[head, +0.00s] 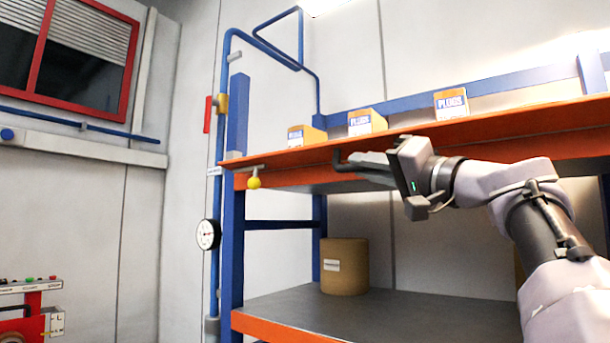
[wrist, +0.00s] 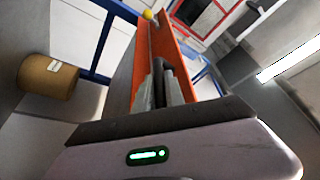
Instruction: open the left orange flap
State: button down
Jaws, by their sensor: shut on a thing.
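The long orange flap (head: 290,156) runs along the front of the upper shelf in the head view. Its orange face also shows in the wrist view (wrist: 182,62). A dark bar handle (head: 339,158) sits on the flap. My gripper (head: 360,164) comes from the right and is shut on this handle. In the wrist view, the two fingers of my gripper (wrist: 160,88) close around the dark handle (wrist: 162,68) against the orange. My gripper partly hides the handle. I cannot tell how far the flap is tilted.
A yellow knob (head: 254,182) hangs near the shelf's left end. Small orange boxes (head: 366,122) stand above the flap. A brown drum (head: 344,267) stands on the grey lower shelf (head: 420,312). A blue pipe with a gauge (head: 207,234) is left of the rack.

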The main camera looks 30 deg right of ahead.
dwell(0.4)
jog(key=c, duration=1.4)
grip_release()
